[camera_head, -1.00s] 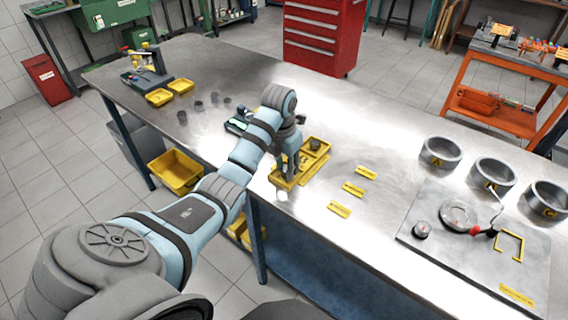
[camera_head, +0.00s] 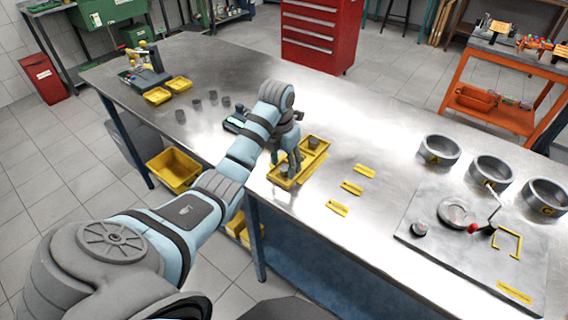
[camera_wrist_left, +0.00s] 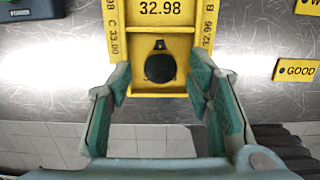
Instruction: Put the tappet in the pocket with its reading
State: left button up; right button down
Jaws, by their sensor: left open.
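The yellow tray (camera_head: 298,183) lies near the table's front edge. In the left wrist view, the tray (camera_wrist_left: 160,28) has labels reading 32.98, "C 33.00" and "B 32.96". A dark round tappet (camera_wrist_left: 160,68) sits in the pocket beside the 32.98 label. My left gripper (camera_wrist_left: 160,82) is open, with one finger on each side of this tappet and a gap to both. In the head view, the left gripper (camera_head: 286,165) points down over the tray's near end. Another dark round part (camera_head: 313,142) sits towards its far end. My right gripper is out of view.
Several small dark cups (camera_head: 197,104) stand on the left of the table. Yellow cards (camera_head: 352,188) lie right of the tray; one in the wrist view reads GOOD (camera_wrist_left: 300,71). A grey plate (camera_head: 440,255) and large grey rings (camera_head: 439,150) are at right.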

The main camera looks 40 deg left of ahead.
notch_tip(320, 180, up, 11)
jog(key=p, duration=1)
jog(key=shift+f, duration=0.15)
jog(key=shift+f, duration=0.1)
